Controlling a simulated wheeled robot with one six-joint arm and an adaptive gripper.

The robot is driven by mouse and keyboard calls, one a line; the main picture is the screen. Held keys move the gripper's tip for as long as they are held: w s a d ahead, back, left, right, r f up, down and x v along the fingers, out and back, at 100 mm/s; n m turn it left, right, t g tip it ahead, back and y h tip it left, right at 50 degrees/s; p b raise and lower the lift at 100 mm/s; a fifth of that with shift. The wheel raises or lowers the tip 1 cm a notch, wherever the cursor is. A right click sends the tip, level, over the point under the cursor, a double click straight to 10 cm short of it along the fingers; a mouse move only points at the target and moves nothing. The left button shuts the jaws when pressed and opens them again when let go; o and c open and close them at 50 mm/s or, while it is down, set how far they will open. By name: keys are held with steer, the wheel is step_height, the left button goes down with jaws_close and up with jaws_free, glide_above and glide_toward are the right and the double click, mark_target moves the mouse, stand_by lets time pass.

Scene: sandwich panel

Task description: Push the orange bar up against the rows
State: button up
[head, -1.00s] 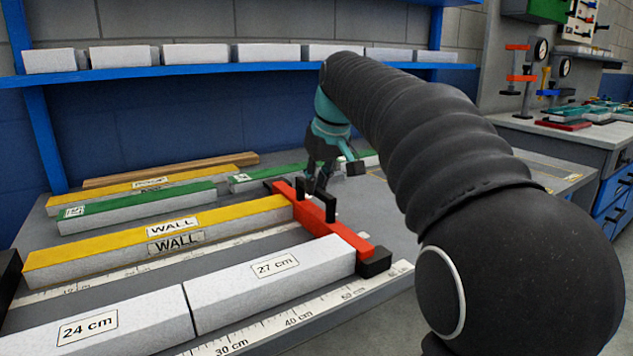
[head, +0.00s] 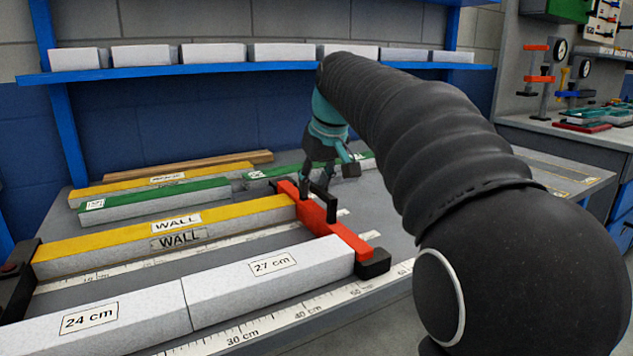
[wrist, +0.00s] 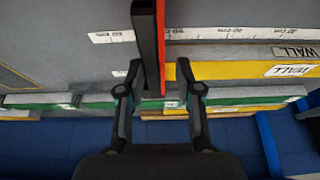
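The orange bar (head: 333,225) lies across the right ends of the rows in the head view, with black parts standing on it and a black block at its near end. It looks close against the yellow WALL row (head: 237,215) and the white 27 cm block (head: 300,265); I cannot tell whether it touches them. My gripper (head: 318,190) is at the bar's far end. In the wrist view my gripper (wrist: 161,82) has its fingers apart, with the orange bar (wrist: 161,45) and a black part between them. I see no firm grip on it.
A white 24 cm block (head: 120,315) adjoins the 27 cm block on the left. A black stop (head: 17,280) stands at the far left. Green rows (head: 160,201) and another yellow row (head: 150,185) lie behind.

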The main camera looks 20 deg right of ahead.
steer(key=shift+d, duration=0.2)
steer(key=shift+s+d+r, duration=0.1)
steer(key=shift+r, duration=0.25)
steer(key=a+v, duration=0.1)
steer(key=v, duration=1)
steer(key=shift+d, duration=0.45)
steer(key=shift+s, duration=0.2)
